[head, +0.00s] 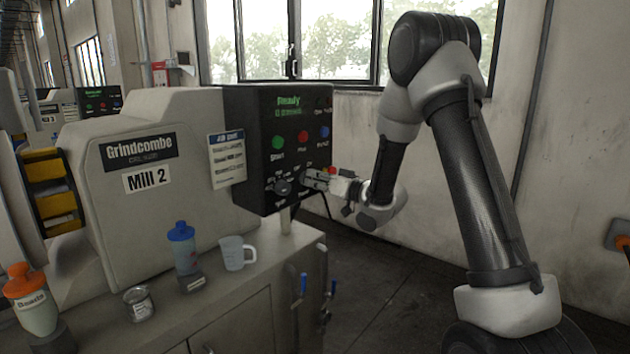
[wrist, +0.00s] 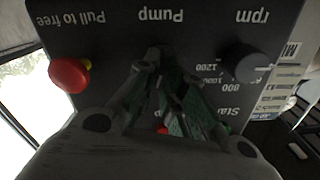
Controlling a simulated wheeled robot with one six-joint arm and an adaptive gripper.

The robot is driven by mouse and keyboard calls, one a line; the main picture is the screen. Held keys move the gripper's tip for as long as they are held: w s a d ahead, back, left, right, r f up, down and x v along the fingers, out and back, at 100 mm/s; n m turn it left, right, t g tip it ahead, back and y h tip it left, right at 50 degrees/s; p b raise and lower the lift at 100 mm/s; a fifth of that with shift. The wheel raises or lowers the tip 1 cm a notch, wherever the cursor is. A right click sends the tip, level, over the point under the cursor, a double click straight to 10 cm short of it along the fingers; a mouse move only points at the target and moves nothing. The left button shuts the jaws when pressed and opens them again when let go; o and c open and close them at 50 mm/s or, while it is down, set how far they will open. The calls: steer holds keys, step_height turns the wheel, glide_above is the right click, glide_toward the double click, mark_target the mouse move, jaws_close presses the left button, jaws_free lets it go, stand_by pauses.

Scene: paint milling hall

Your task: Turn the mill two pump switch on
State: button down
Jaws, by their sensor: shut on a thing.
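The Mill 2 control panel (head: 255,125) is a dark box on the right of the mill body, with a screen reading "Ready". My gripper (head: 308,180) is at the lower right of the panel face. In the wrist view, upside down, my gripper (wrist: 160,58) is shut at the dark pump switch (wrist: 160,49) below the "Pump" label (wrist: 160,15). The fingers hide most of the switch, so I cannot tell its position.
In the wrist view a red knob (wrist: 68,75) marked "Pull to free" is to the left and the rpm knob (wrist: 242,63) to the right. In the head view a blue-capped bottle (head: 183,247) and measuring jug (head: 235,253) stand on the bench. Open floor lies right of it.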

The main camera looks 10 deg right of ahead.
steer(key=shift+d+m, duration=0.1)
steer(key=shift+m, duration=1)
steer(key=c, duration=1.5)
jaws_free()
steer(key=v, duration=1.2)
